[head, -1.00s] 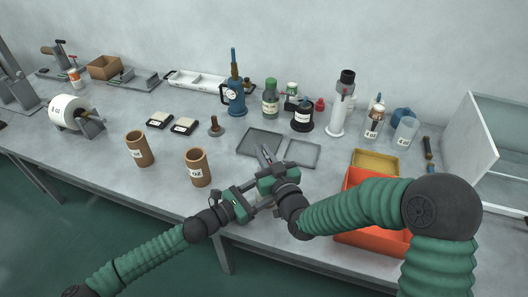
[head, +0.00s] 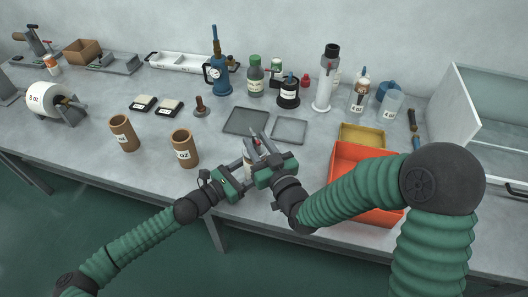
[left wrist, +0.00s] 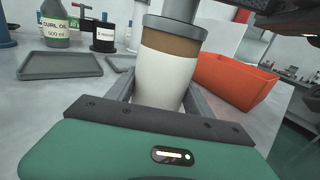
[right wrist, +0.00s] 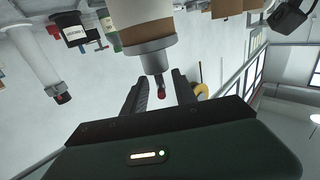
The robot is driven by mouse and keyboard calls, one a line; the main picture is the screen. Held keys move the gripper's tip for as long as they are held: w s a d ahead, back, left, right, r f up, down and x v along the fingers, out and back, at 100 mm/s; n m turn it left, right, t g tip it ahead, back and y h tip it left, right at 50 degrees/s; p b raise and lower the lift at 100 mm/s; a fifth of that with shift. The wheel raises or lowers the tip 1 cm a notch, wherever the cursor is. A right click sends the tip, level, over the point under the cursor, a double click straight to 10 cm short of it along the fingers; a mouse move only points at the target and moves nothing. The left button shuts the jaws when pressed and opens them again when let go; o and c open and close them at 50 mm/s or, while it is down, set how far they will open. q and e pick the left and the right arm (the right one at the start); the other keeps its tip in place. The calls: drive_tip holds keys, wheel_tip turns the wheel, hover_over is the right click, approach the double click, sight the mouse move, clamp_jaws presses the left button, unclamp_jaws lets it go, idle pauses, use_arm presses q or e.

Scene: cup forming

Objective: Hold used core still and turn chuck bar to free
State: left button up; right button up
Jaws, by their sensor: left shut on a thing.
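The used core (left wrist: 165,82) is a white cylinder with a brown band and a grey collar. In the left wrist view it stands upright between the fingers of my left gripper (left wrist: 160,98), which is shut on it. It also shows small in the head view (head: 248,168).
An orange bin (head: 365,205) stands to the right, partly behind my right arm. Two grey trays (head: 246,121) (head: 289,131) lie just beyond the grippers. Two brown cups (head: 184,149) (head: 124,134) stand to the left. Bottles line the back.

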drive_tip(key=v, duration=0.6)
drive_tip(key=shift+s, duration=0.3)
drive_tip(key=shift+d, duration=0.1)
use_arm(q)
drive_tip(key=o, duration=1.5)
drive_tip(key=shift+o, duration=0.2)
